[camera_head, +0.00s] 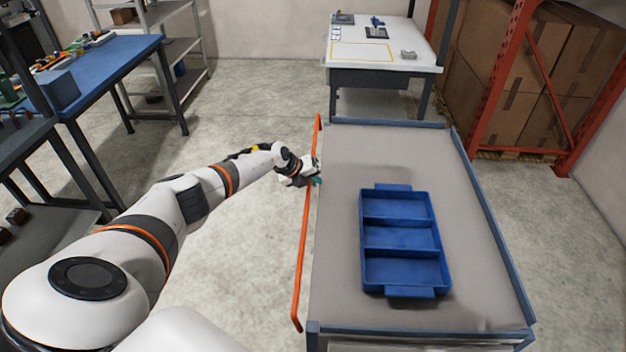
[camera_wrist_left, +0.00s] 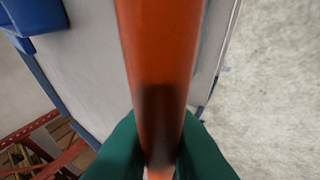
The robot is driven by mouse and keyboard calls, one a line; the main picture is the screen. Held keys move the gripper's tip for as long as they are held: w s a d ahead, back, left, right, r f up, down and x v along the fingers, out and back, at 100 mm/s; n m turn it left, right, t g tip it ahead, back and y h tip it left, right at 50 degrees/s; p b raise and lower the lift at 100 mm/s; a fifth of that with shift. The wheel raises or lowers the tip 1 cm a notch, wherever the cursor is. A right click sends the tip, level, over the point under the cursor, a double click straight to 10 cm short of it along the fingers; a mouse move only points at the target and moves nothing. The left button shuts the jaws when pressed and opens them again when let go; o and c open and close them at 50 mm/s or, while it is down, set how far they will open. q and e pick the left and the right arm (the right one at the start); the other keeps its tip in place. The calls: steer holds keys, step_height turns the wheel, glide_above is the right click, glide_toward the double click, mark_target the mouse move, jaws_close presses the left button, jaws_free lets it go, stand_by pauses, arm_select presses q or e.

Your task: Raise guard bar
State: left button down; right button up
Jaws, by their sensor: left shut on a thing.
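The orange guard bar (camera_head: 303,240) runs along the left side of a grey-topped table (camera_head: 340,260) in the head view. It stands close to the table's left edge. My left gripper (camera_head: 313,181) is at the bar, a little beyond its middle. In the left wrist view the bar (camera_wrist_left: 158,50) passes between the green fingertips (camera_wrist_left: 158,150), which are shut on it. The gripper body hides a short part of the bar in the head view. My right gripper is not in view.
A blue tray with three compartments (camera_head: 401,253) sits on the tabletop, right of the bar. A white table (camera_head: 400,65) stands behind. A blue workbench (camera_head: 100,68) is at the left, and red racking with boxes (camera_head: 500,75) at the right.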

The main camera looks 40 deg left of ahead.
arm_select(q)
steer(key=shift+s+d+f, duration=0.1)
steer(key=shift+f, duration=0.1)
steer(key=c, duration=1.5)
jaws_free()
steer(key=shift+o, duration=0.2)
steer(key=shift+s+a+r, duration=0.15)
steer(key=shift+a+r, duration=0.1)
steer(key=shift+r, duration=0.2)
steer(key=v, duration=1.1)
steer(key=shift+p, duration=0.4)
steer(key=shift+f, duration=0.1)
